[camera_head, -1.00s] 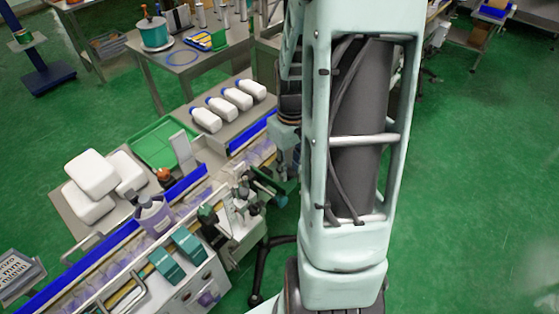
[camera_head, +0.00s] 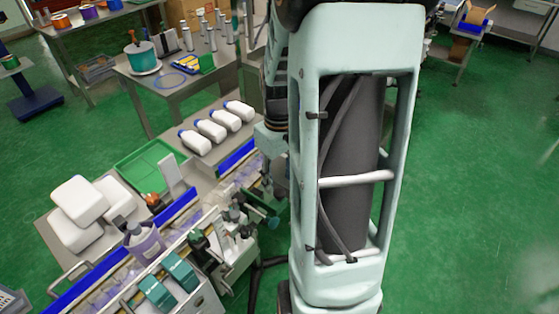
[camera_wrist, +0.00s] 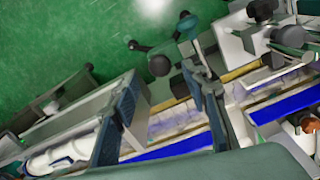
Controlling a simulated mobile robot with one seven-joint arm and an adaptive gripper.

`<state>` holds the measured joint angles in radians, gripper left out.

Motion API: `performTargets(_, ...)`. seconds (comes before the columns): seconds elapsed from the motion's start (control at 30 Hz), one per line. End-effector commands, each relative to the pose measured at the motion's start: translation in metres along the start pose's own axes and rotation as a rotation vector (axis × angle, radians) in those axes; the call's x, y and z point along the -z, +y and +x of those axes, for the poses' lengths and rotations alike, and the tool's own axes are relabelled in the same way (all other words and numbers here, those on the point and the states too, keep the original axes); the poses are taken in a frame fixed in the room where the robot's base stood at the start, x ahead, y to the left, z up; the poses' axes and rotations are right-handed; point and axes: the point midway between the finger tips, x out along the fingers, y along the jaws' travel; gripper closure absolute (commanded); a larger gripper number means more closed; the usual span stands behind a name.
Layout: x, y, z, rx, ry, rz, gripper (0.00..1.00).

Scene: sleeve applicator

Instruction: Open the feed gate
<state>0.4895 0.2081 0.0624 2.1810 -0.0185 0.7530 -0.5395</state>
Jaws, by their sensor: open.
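My gripper (camera_wrist: 160,82) is open in the wrist view, its two dark finger pads spread above the conveyor line. I see nothing held between them. Between and beyond the fingers run the conveyor (camera_wrist: 180,117) and its blue side rail (camera_wrist: 180,147). A dark handle with round knobs (camera_wrist: 140,46) stands just beyond the fingertips, over the green floor. I cannot tell for sure which part is the feed gate, or whether anything touches the fingers. In the head view my arm hides most of the gripper.
A white bottle (camera_wrist: 58,153) lies left of the fingers in the wrist view. In the head view, several white bottles (camera_head: 211,130) lie on a side table beside a green tray (camera_head: 140,168). Open green floor (camera_head: 470,180) is at right.

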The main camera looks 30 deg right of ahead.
Motion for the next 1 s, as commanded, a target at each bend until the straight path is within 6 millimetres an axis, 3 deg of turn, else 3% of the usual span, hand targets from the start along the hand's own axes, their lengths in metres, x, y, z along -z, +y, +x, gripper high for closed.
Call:
performTargets(0.2, 0.001, 0.001, -0.048, -0.003, 0.005, 0.000, 0.59)
performTargets(0.4, 0.000, 0.001, -0.074, -0.002, 0.002, 0.000, 0.59)
performTargets(1.0, 0.000, 0.000, -0.080, 0.000, 0.000, 0.000, 0.59)
